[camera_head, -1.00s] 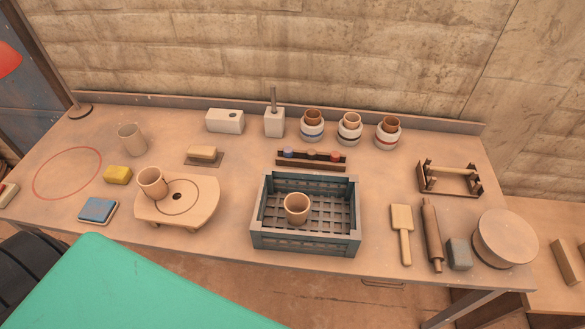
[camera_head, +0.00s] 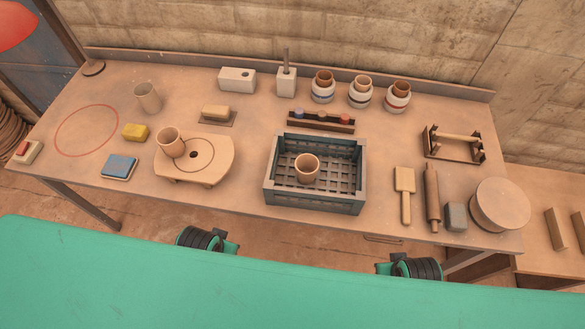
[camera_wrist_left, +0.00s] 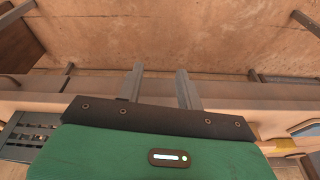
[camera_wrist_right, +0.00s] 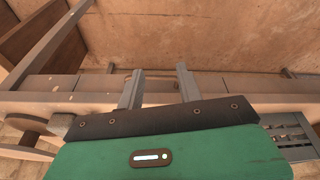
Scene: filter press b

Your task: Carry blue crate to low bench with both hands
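The blue crate (camera_head: 315,205) is a blue-grey slatted box near the front edge of the workbench, with a tan cup (camera_head: 307,168) inside. A corner of the crate shows in the left wrist view (camera_wrist_left: 28,130) and in the right wrist view (camera_wrist_right: 292,132). My left gripper (camera_wrist_left: 160,72) is open and empty, its two fingers apart in front of the bench edge. My right gripper (camera_wrist_right: 158,72) is also open and empty, its fingers apart. Both are apart from the crate. In the head view only parts of my arms show. A lower bench (camera_head: 548,265) stands at the right, probably the low bench.
Upright blocks (camera_head: 555,232) stand on the lower bench.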

